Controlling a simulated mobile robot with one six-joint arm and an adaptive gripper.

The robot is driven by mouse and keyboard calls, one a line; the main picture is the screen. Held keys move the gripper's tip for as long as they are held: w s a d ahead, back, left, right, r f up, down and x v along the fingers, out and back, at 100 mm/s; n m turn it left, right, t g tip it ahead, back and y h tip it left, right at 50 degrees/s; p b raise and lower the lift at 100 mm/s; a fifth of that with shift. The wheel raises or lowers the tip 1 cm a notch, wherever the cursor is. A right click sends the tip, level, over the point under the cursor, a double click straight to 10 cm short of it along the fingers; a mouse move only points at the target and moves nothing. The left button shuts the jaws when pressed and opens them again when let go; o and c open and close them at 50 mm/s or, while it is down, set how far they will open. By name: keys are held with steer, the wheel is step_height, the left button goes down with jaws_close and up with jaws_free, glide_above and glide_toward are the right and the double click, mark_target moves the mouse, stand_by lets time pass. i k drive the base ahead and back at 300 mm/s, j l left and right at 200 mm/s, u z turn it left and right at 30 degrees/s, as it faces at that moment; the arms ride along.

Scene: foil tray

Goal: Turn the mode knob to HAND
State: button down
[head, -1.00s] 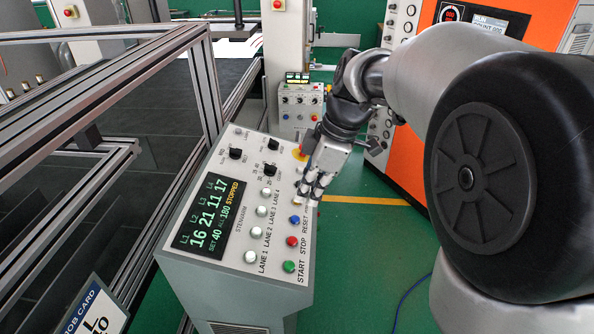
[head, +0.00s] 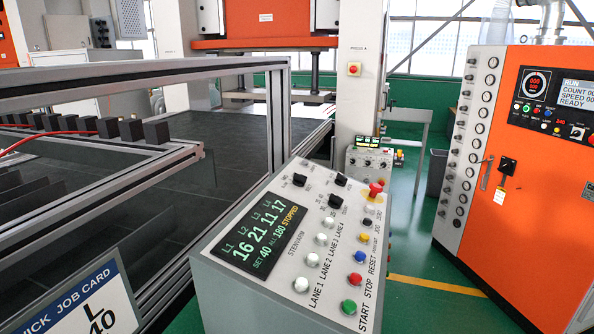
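The stacker control console (head: 262,312) stands at the front with a sloped grey panel. Three black knobs show near its upper edge: a left one (head: 299,180), a right one (head: 341,180) and a lower one (head: 336,201). Their lettering is too small to read, so I cannot tell which is the mode knob or where HAND lies. The display (head: 255,236) reads STOPPED. My gripper and arm are not in view.
The panel also has white lane buttons (head: 313,260), a green start button (head: 348,307) and a red mushroom button (head: 375,190). An aluminium frame (head: 210,66) stands left. An orange cabinet (head: 545,170) stands right, with open green floor before it.

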mark_target(340, 181)
steer(key=l+u, duration=0.3)
steer(key=k+l+u, duration=0.15)
steer(key=l+u, duration=0.15)
steer(key=k+l+u, duration=0.15)
steer(key=u, duration=0.15)
steer(key=l, duration=0.15)
